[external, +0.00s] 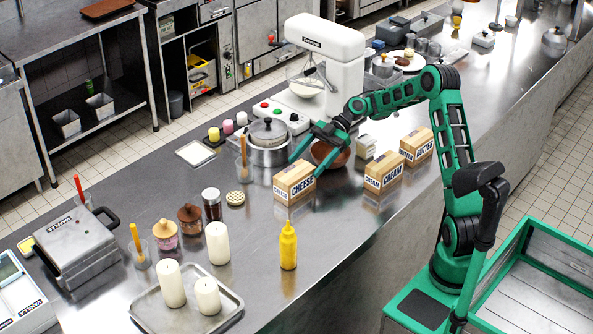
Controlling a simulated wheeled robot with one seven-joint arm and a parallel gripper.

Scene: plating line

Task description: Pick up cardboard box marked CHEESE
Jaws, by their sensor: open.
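The cardboard box marked CHEESE (294,184) stands on the steel counter near the middle of the external view, its label facing front. My gripper (305,153) is open, with its green fingers pointing down just behind and above the box. I cannot tell whether either finger touches the box. Nothing shows between the fingers clearly enough to be held.
Boxes marked CREAM (384,173) and BUTTER (416,147) stand to the right. A yellow bottle (288,247) stands in front. A stand mixer (334,62) rises behind. The counter right of the bottle is clear.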

